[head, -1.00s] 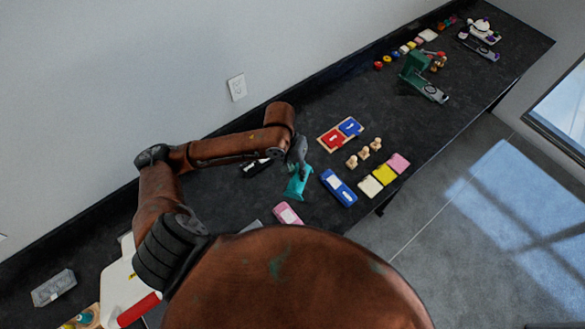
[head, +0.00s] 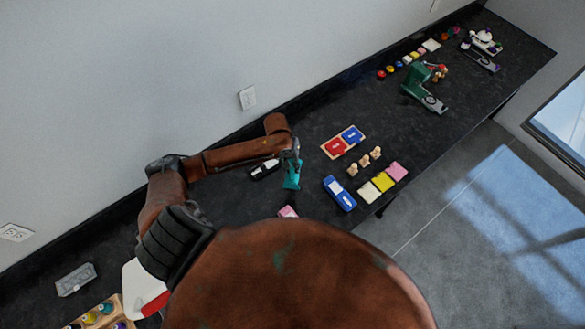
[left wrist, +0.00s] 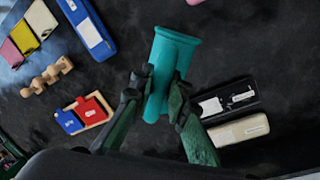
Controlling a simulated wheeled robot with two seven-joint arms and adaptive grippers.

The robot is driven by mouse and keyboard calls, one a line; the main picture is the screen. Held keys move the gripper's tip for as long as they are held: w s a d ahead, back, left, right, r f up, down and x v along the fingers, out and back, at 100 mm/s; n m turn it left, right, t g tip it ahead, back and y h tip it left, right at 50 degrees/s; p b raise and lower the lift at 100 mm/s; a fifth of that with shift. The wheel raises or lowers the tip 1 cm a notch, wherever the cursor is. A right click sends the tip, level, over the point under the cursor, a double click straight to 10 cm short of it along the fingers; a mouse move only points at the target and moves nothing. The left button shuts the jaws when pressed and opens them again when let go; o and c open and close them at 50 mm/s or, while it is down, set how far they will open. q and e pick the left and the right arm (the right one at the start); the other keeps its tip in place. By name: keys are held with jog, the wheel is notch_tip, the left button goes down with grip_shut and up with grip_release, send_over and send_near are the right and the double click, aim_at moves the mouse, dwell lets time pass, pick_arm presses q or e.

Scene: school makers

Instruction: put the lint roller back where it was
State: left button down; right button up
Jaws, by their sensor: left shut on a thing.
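The lint roller appears as a teal, tube-like thing with a flared end (left wrist: 170,70), also seen in the head view (head: 292,175). My left gripper (left wrist: 158,92) is shut on it, one finger on each side of its body. In the head view my left gripper (head: 292,152) is over the dark bench, between a black case (head: 264,169) and a blue case (head: 339,193). I cannot tell whether the roller touches the bench. My right gripper is not in view.
A tray with red and blue pieces (head: 335,147), wooden figures (head: 364,160) and coloured pads (head: 383,182) lie to the right. A cream case (left wrist: 238,130) lies beside the black one. A pink item (head: 288,211) is partly hidden by my body. The bench (head: 235,200) has bare patches.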

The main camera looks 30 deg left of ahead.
pick_arm(q)
jog(key=w+f, duration=0.1)
jog(key=w+a+f, duration=0.1)
jog(key=f, duration=0.1)
jog(key=w+f, duration=0.1)
jog(key=shift+w+a+f, duration=0.1)
jog(key=shift+a+f, duration=0.3)
jog(key=shift+f+p, duration=0.5)
jog(key=shift+f, duration=1.1)
jog(key=c, duration=1.9)
grip_release()
jog(key=shift+f, duration=0.15)
jog(key=r, duration=0.4)
jog(key=a+r, duration=0.1)
jog(key=r, duration=0.3)
jog(key=a+r, duration=0.1)
jog(key=r, duration=0.3)
jog(key=shift+s+r+b, duration=0.1)
jog(key=shift+s+b, duration=0.25)
jog(key=shift+s, duration=0.05)
